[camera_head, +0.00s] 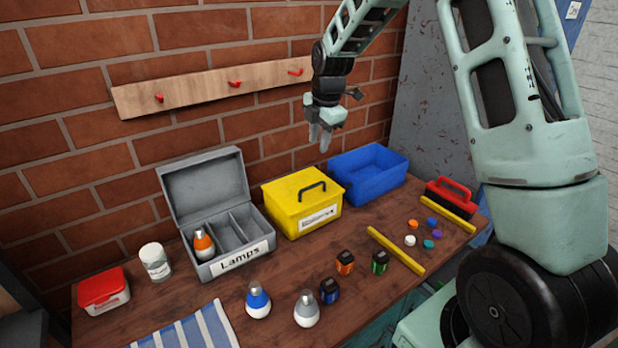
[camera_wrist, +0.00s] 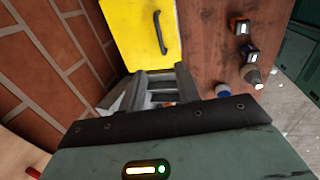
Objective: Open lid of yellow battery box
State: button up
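The yellow battery box (camera_head: 289,216) stands on the workbench against the brick wall, between a grey box and a blue bin. Its lid (camera_head: 293,188) is shut and has a dark arched handle (camera_head: 312,187) on top. In the wrist view the yellow lid (camera_wrist: 130,30) shows at the top, with the handle (camera_wrist: 160,33) near its right side. My gripper (camera_head: 320,141) hangs in the air above and behind the box, fingers pointing down, apart from the lid. The two fingers look spread with nothing between them.
The grey Lamps box (camera_head: 235,262) stands open at left, its raised lid (camera_head: 204,184) beside the yellow box. The blue bin (camera_head: 370,190) is close at right. Several batteries and bulbs and a yellow bar (camera_head: 396,251) lie in front. A peg rail (camera_head: 215,87) hangs on the wall.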

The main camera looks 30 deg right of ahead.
aim_at(312, 187)
jog(key=w+f+p, duration=0.1)
jog(key=f, duration=0.4)
jog(key=w+f+p, duration=0.1)
jog(key=f, duration=0.4)
jog(key=w+f+p, duration=0.1)
jog(key=f, duration=0.3)
jog(key=shift+a+f, duration=0.1)
jog(key=shift+f, duration=0.3)
grip_shut()
